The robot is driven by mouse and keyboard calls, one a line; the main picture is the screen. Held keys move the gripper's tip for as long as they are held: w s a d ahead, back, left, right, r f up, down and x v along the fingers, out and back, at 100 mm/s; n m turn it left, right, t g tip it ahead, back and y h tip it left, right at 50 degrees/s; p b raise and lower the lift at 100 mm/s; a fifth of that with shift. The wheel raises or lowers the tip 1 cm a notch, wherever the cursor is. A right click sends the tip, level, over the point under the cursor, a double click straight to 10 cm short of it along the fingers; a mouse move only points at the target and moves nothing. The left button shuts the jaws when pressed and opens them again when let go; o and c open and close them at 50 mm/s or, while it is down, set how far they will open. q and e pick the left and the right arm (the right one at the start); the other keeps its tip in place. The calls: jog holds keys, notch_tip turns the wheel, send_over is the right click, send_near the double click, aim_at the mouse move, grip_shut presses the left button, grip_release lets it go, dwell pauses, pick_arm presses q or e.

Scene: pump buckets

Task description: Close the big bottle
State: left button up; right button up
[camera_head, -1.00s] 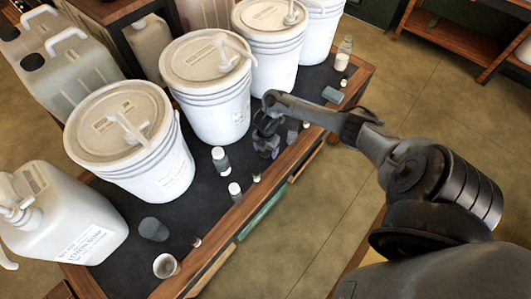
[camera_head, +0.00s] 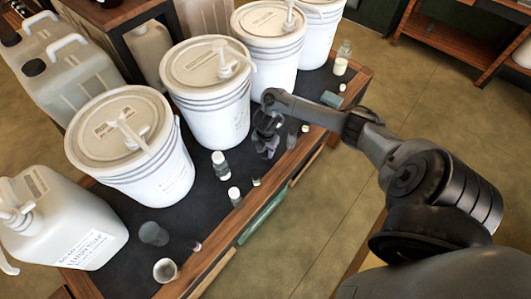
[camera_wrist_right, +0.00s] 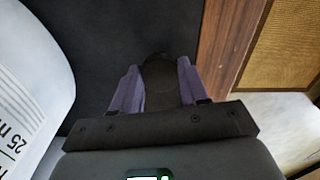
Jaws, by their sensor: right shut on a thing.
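My right gripper (camera_head: 266,134) is over the right part of the dark table top, in front of the white buckets. In the right wrist view its purple-grey fingers (camera_wrist_right: 156,88) are shut on a dark round thing (camera_wrist_right: 158,72), seen from above; I cannot tell whether it is a cap or a bottle. A clear bottle (camera_head: 342,60) with pale contents stands at the far right end of the table. A white-topped bottle (camera_head: 221,165) and a smaller white-topped one (camera_head: 235,196) stand left of the gripper. I cannot tell which is the big bottle. My left gripper is out of view.
White lidded pump buckets (camera_head: 210,85) line the back of the table (camera_head: 205,205). A jug (camera_head: 65,235) stands at the left. Small vials, a white cap (camera_head: 305,128) and a cup (camera_head: 165,269) are near the front edge. A dark round item (camera_head: 153,233) lies at front left.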

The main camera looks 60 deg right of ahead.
aim_at(265, 153)
notch_tip(265, 153, up, 6)
jog(key=shift+r+p, duration=0.1)
jog(key=shift+p, duration=0.85)
jog(key=shift+r, duration=0.55)
jog(key=shift+a, duration=0.1)
